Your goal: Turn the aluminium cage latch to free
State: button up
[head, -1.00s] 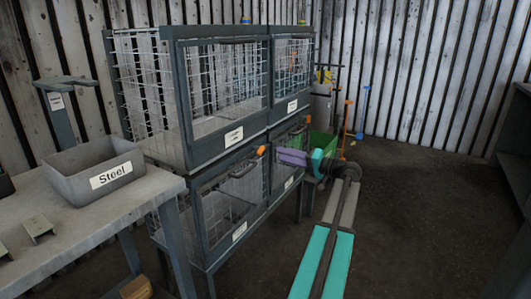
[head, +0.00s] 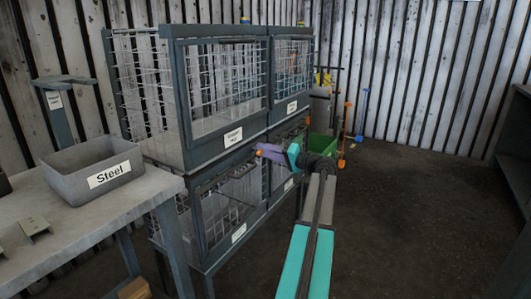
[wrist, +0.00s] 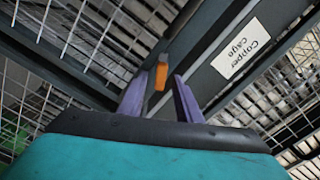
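An orange latch (wrist: 161,76) is on the dark cage frame, just ahead of and between my fingertips in the wrist view. In the head view its orange tip (head: 259,147) shows at the top of the lower left cage (head: 222,210), mostly hidden by my gripper. My gripper (wrist: 158,88) has two purple fingers, which stand apart with a gap on each side of the latch. In the head view my gripper (head: 266,152) reaches left to the cage front. I cannot read the lower cage's label (head: 238,232) to confirm it is aluminium.
A "Copper cage" label (wrist: 240,50) is on the frame close by the latch. The upper left cage (head: 175,100) stands above. A grey "Steel" bin (head: 85,185) sits on the table at left. A green bin (head: 321,146) stands behind my arm. The floor at right is clear.

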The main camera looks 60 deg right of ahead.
jog(key=shift+c, duration=0.4)
grip_shut()
jog(key=shift+r+m+p, duration=0.15)
jog(key=shift+m+p, duration=0.25)
jog(key=shift+p, duration=0.25)
jog(key=shift+m+p, duration=2.5)
jog(key=shift+p, duration=0.3)
jog(key=shift+o, duration=0.4)
grip_release()
